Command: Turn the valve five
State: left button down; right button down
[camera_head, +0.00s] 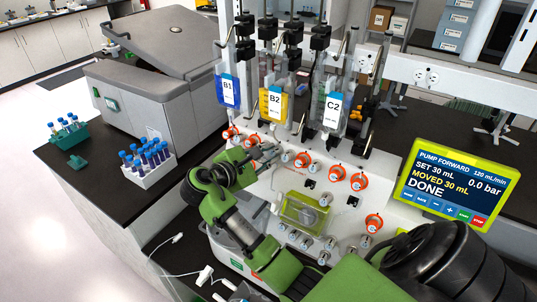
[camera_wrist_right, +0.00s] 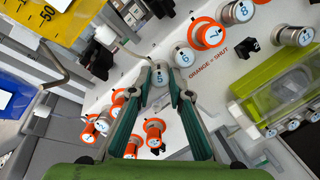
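Valve five is a silver knob with a blue 5 (camera_wrist_right: 159,78) on the white panel, showing in the right wrist view. My right gripper (camera_wrist_right: 160,86) has its two green-and-grey fingers on either side of this knob. The fingertips appear to touch it and look shut on it. In the head view the right gripper (camera_head: 266,153) reaches the panel below the hanging bags, and its fingers largely hide the knob there. My left gripper is in neither view.
Silver knob 6 (camera_wrist_right: 184,56) and an orange knob (camera_wrist_right: 207,34) are close beside valve five. Several orange knobs (camera_wrist_right: 153,132) lie below. A yellow-framed screen (camera_head: 452,185) reads DONE, moved 30 mL, 0.0 bar. Bags B1 (camera_head: 228,92), B2 (camera_head: 273,104) and C2 (camera_head: 332,112) hang above.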

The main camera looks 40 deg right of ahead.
jog(key=shift+m, duration=0.4)
dwell(0.5)
jog(key=shift+m, duration=0.4)
jog(key=m+b, duration=0.1)
jog(key=m, duration=0.2)
jog(key=shift+f+m+g+y, duration=0.1)
jog(key=shift+m+g+y, duration=0.2)
jog(key=m+b, duration=0.2)
jog(key=m, duration=0.3)
jog(key=shift+m+y, duration=0.3)
jog(key=shift+m, duration=0.1)
jog(key=c, duration=1.9)
grip_release()
jog(key=shift+r, duration=0.2)
